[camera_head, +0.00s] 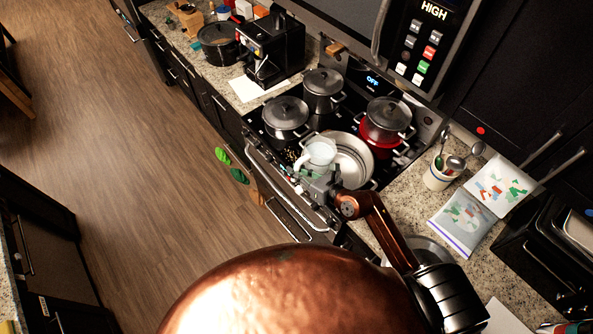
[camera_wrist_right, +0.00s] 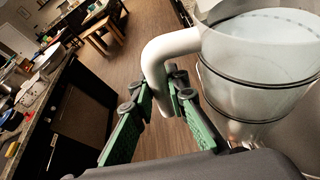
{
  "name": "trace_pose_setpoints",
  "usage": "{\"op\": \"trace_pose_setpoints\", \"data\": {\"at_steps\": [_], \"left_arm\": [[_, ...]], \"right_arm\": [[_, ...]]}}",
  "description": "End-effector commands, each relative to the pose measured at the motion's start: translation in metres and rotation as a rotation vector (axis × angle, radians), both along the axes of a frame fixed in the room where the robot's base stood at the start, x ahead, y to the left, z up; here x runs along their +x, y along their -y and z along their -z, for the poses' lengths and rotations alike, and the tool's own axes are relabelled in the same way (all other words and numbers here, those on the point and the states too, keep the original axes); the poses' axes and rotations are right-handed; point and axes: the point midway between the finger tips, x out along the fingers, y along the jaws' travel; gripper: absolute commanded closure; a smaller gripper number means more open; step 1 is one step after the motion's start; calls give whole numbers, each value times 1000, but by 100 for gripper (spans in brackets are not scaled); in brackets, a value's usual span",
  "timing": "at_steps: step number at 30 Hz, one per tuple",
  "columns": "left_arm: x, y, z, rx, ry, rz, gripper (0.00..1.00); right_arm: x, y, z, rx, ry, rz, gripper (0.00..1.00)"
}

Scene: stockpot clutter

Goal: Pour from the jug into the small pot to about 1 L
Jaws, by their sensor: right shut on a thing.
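The jug (camera_head: 320,151) is translucent white, with a pale handle (camera_wrist_right: 168,50). My right gripper (camera_head: 312,180) is shut on the jug's handle, with green finger pads on either side of it in the right wrist view (camera_wrist_right: 160,92). The jug looks close to upright, and its inside looks whitish; I cannot read a level. It is held at the front of the stove, over or beside an open steel pot (camera_head: 356,152). Metal also shows below the jug in the wrist view. Which pot is the small one is unclear. My left gripper is out of view.
Lidded dark pots stand on the stove (camera_head: 286,115), (camera_head: 323,88), and a lidded pot with a red base (camera_head: 388,120) stands close to the steel pot. A utensil crock (camera_head: 437,178) and plastic bags (camera_head: 466,222) are on the right counter. A coffee machine (camera_head: 270,50) stands left.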

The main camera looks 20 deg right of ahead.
Motion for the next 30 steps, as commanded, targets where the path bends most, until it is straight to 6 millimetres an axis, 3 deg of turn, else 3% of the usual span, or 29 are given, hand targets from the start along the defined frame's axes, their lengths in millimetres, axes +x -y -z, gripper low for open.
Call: {"op": "trace_pose_setpoints", "data": {"at_steps": [13,30], "left_arm": [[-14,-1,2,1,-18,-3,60],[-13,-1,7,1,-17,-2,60]], "right_arm": [[1,-1,-17,92,-27,0,100],[1,0,-33,229,-83,-1,100]]}}
